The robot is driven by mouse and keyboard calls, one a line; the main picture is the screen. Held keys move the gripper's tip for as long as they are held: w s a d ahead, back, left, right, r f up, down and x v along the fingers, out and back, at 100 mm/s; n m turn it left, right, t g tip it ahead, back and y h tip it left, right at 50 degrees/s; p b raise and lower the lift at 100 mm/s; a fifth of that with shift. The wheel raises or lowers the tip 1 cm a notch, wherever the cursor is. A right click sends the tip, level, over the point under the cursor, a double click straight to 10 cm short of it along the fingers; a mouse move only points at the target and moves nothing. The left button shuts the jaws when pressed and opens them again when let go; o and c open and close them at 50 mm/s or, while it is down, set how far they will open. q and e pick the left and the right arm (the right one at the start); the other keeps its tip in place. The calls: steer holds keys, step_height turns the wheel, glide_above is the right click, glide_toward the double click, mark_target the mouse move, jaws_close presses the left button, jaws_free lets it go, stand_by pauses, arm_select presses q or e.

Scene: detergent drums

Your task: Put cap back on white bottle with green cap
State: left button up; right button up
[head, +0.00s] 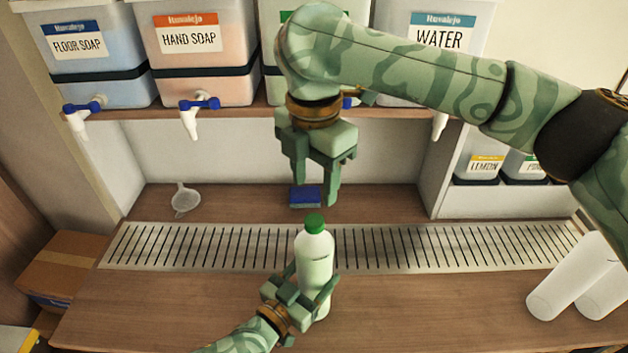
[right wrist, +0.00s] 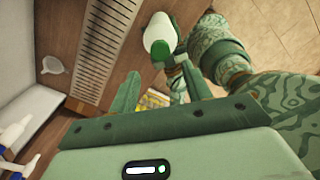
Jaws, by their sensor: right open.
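The white bottle (head: 314,262) stands upright at the front edge of the metal grate. The green cap (head: 314,224) sits on top of its neck; I cannot tell how tightly. My left gripper (head: 312,282) is shut around the bottle's lower body, one finger on each side. My right gripper (head: 317,192) is open and empty, pointing down behind and above the bottle, apart from the cap. In the right wrist view the bottle (right wrist: 158,28) and its cap (right wrist: 160,50) show beyond my open right fingers (right wrist: 160,80).
A blue sponge (head: 305,197) lies behind the grate (head: 190,247), close to the right gripper in the picture. A white funnel (head: 185,199) lies to the left. Drums with taps (head: 200,104) line the shelf above. White bottles (head: 563,285) lie or lean at the right.

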mark_target(315, 220)
steer(key=shift+f, duration=0.1)
steer(key=shift+f, duration=3.95)
steer(key=c, duration=1)
steer(key=shift+c, duration=0.2)
steer(key=o, duration=1.2)
steer(key=shift+c, duration=0.2)
